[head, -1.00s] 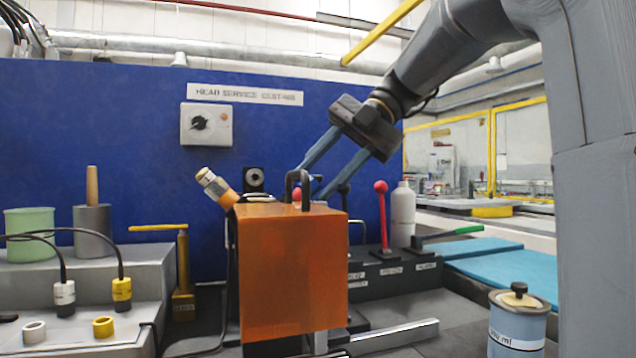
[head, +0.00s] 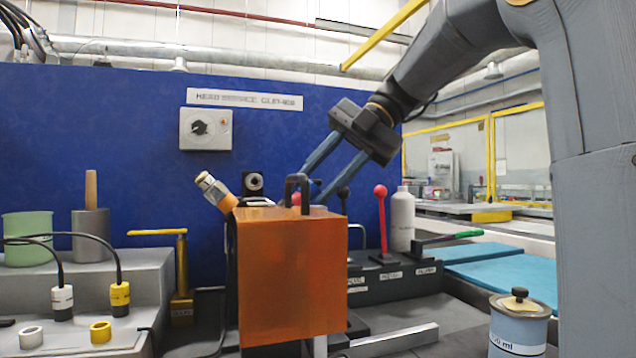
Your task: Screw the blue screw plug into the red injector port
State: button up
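My gripper (head: 312,190) reaches down from the upper right, above and behind the orange block (head: 292,270) with the black handle. Its two long blue-grey fingers stand apart. Their tips are partly hidden by the handle and block, so I cannot see what lies between them. A small red shape (head: 297,198) shows beside the handle near the fingertips; I cannot tell whether it is part of the injector port. No blue screw plug can be made out. An orange cylinder with a pale tip (head: 213,190) leans out at the block's upper left.
A red-knobbed lever (head: 381,220) and a white bottle (head: 402,220) stand right of the block. A labelled blue-grey canister (head: 518,325) is at front right. Grey steps at left carry a green cup (head: 28,240), cables and rings. Blue mats (head: 500,265) lie at right.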

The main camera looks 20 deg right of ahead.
grip_shut()
jog(key=shift+r+m+p, duration=0.1)
jog(key=shift+m+p, duration=1.55)
jog(key=shift+m, duration=0.15)
jog(key=shift+m+p, duration=1.95)
jog(key=shift+m, duration=0.15)
jog(key=shift+m+p, duration=1.9)
jog(key=shift+p, duration=0.05)
jog(key=shift+m+p, duration=0.7)
jog(key=shift+p, duration=0.1)
jog(key=shift+m+p, duration=1.2)
jog(key=shift+p, duration=0.1)
